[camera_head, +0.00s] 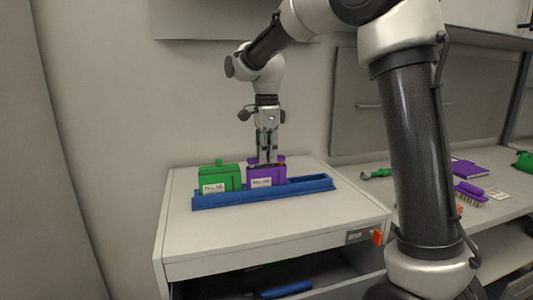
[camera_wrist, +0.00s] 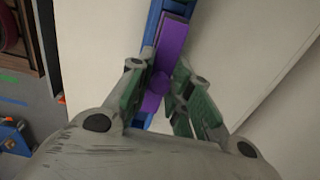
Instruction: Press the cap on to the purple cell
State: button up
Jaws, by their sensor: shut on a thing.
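The purple cell (camera_head: 267,177) stands upright in a blue tray (camera_head: 318,184), with a white label on its front. My gripper (camera_head: 267,160) points straight down over it, fingertips at its top. In the wrist view my gripper (camera_wrist: 159,92) is shut on a round purple piece, which looks like the cap (camera_wrist: 158,84). The purple cell (camera_wrist: 174,38) shows just beyond the fingers there. Whether the cap is seated on the cell or slightly above it, I cannot tell.
A green cell (camera_head: 219,179) with a green cap stands left of the purple one in the tray. The tray's right end is empty. The white cabinet (camera_head: 230,235) has an open drawer below. A bench at right holds a purple brush (camera_head: 469,194) and other small items.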

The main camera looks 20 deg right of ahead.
jog(key=shift+f, duration=0.4)
dwell(0.3)
jog(key=o, duration=0.8)
jog(key=shift+o, duration=0.7)
jog(key=o, duration=0.4)
jog(key=shift+r, duration=3.5)
